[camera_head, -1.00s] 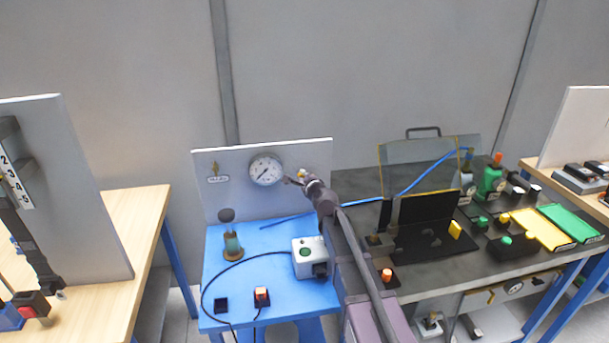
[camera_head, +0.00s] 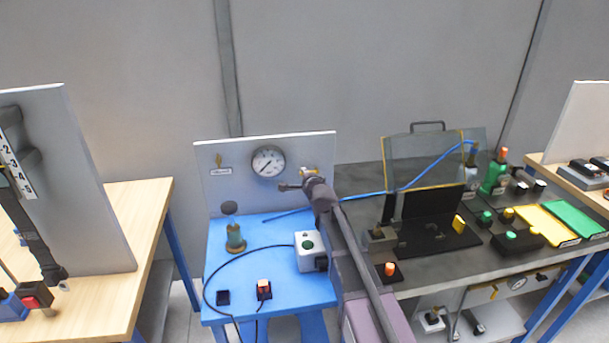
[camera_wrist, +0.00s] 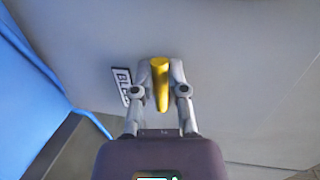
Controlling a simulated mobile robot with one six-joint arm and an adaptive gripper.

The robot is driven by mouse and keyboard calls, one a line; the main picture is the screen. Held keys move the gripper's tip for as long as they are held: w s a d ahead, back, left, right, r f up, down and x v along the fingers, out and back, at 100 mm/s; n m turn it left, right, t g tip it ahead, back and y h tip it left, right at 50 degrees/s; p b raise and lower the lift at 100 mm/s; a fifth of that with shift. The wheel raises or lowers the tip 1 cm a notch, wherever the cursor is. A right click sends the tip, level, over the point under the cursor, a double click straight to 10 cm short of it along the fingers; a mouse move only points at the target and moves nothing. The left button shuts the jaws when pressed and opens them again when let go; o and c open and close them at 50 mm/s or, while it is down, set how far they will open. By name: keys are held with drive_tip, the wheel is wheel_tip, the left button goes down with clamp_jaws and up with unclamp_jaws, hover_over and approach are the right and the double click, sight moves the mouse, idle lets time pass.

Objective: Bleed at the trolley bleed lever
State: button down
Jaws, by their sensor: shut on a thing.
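The bleed lever (camera_wrist: 161,92) is a yellow tapered handle on the grey panel in the wrist view. A partly hidden label (camera_wrist: 122,86), its letters starting "BLE", is beside it. My gripper (camera_wrist: 160,76) has one finger on each side of the lever and is shut on it. In the head view, a brass fitting (camera_head: 307,172) shows at the right of the trolley panel (camera_head: 225,197), right of the round gauge (camera_head: 268,161).
A blue hose (camera_head: 400,188) runs behind my arm to the dark bench at right.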

drive_tip(key=c, duration=0.7)
unclamp_jaws()
drive_tip(key=shift+o, duration=0.2)
drive_tip(key=shift+r+m, duration=0.1)
drive_tip(key=shift+m, duration=0.3)
